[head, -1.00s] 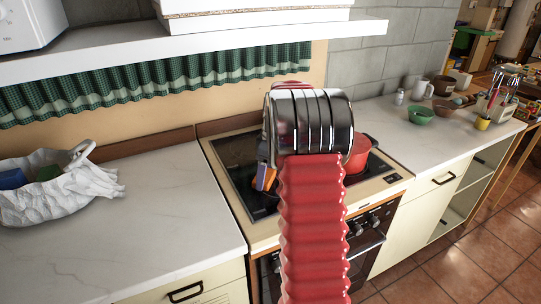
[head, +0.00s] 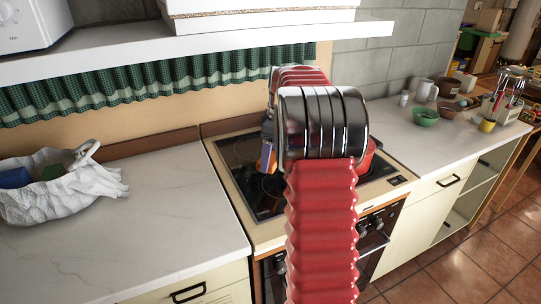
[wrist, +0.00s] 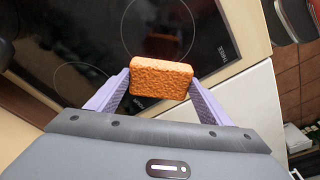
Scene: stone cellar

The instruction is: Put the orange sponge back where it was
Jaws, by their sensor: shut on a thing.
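The orange sponge (wrist: 160,79) is held between the two purple fingers of my gripper (wrist: 159,88) in the wrist view. My gripper is shut on it. The sponge appears in front of the dark glass hob (wrist: 100,45), and I cannot tell its height above it. In the head view, a small orange part of the sponge (head: 263,164) shows left of my arm's metal joint, over the hob (head: 240,150). My red arm hides most of the gripper there.
A red pot (head: 367,157) stands on the hob's right side. A white crumpled bag (head: 75,195) lies on the left counter (head: 170,215), which is otherwise clear. The right counter holds a green bowl (head: 425,117), mugs and a yellow cup (head: 487,125). A shelf (head: 230,46) overhangs the back.

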